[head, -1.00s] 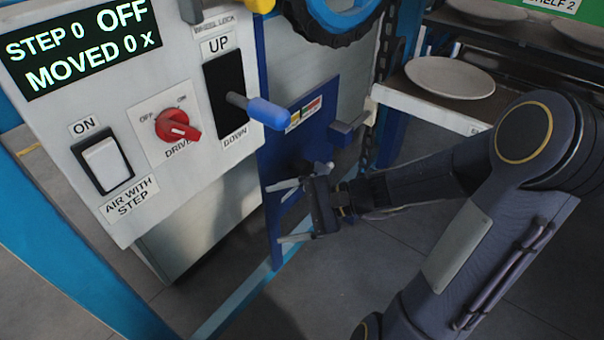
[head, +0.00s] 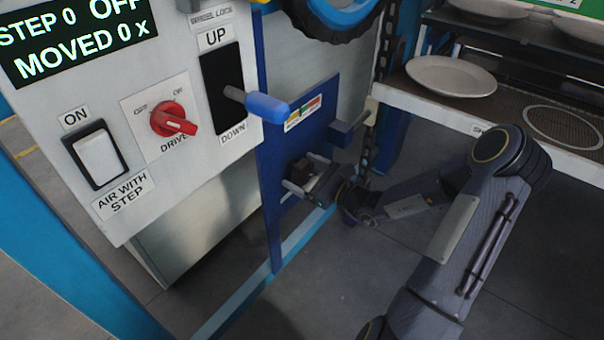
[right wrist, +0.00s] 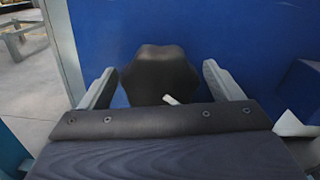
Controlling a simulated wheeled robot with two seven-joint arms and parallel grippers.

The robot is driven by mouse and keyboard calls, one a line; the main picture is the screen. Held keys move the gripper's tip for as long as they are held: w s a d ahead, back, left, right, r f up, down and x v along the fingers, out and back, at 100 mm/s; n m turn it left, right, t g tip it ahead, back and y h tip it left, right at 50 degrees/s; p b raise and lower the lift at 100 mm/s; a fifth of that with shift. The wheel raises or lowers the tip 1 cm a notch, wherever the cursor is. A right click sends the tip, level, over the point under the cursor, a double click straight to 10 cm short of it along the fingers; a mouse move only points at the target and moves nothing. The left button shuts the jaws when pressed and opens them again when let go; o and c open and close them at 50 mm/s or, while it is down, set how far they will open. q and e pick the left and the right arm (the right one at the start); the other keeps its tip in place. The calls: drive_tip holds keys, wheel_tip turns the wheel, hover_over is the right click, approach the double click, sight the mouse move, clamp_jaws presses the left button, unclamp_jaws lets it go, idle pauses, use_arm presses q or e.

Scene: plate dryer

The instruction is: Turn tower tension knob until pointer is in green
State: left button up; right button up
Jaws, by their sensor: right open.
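The tension knob is a dark lobed knob (right wrist: 160,72) on a blue panel in the right wrist view. It also shows, partly covered, as a dark shape (head: 299,167) on the blue panel (head: 324,128) in the head view. My right gripper (head: 305,174) is open at the knob. In the right wrist view its fingers stand on either side of the knob, with gaps visible. A small white mark (right wrist: 170,99) shows at the knob's near edge. A coloured scale label (head: 303,113) with red and green is above the knob; I cannot make out the pointer's position. My left gripper is out of view.
A blue-handled lever (head: 267,107) juts out above and left of my right gripper. The control panel with a red drive knob (head: 171,119) and a white switch (head: 98,158) is at left. A shelf with a plate (head: 451,76) stands at right.

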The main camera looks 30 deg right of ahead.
drive_tip(key=shift+w+a, duration=0.15)
drive_tip(key=shift+w, duration=0.2)
drive_tip(key=c, duration=1)
drive_tip(key=shift+r+p, duration=0.2)
drive_tip(key=shift+p, duration=0.25)
drive_tip(key=m+p, duration=0.4)
drive_tip(key=p, duration=0.1)
drive_tip(key=shift+r, duration=0.1)
drive_tip(key=shift+f+m, duration=0.25)
drive_tip(key=shift+m, duration=0.15)
